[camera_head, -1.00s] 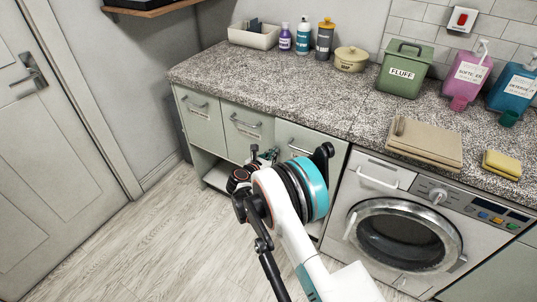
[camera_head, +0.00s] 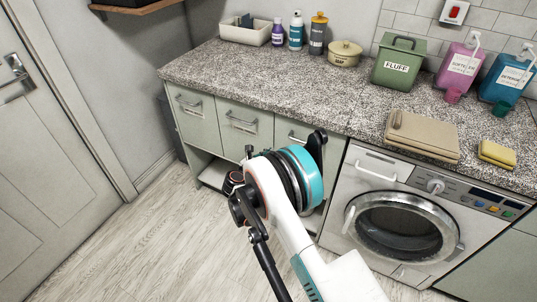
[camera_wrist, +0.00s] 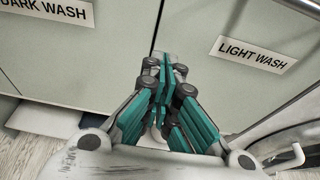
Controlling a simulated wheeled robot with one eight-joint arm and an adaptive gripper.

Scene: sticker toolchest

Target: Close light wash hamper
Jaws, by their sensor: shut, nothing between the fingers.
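The light wash hamper (camera_wrist: 225,80) is a pale green front panel on the right in the wrist view, with a "LIGHT WASH" label. In the head view, its front (camera_head: 284,127) is the third panel from the left, beside the washing machine, with a bar handle. My arm hides its lower part there. The panel looks about level with its neighbours; a small gap cannot be ruled out. My gripper (camera_wrist: 166,70) is shut and empty, pointing at the fronts near the seam left of the light wash panel. I cannot tell whether it touches. In the head view my arm mostly hides it.
The dark wash hamper (camera_wrist: 75,60) is left of the seam. The washing machine (camera_head: 340,196) stands to the right, its door closed. Above, the granite counter (camera_head: 270,83) holds bottles, bins and a folded towel (camera_head: 424,135). The wooden floor (camera_head: 130,255) at left is clear.

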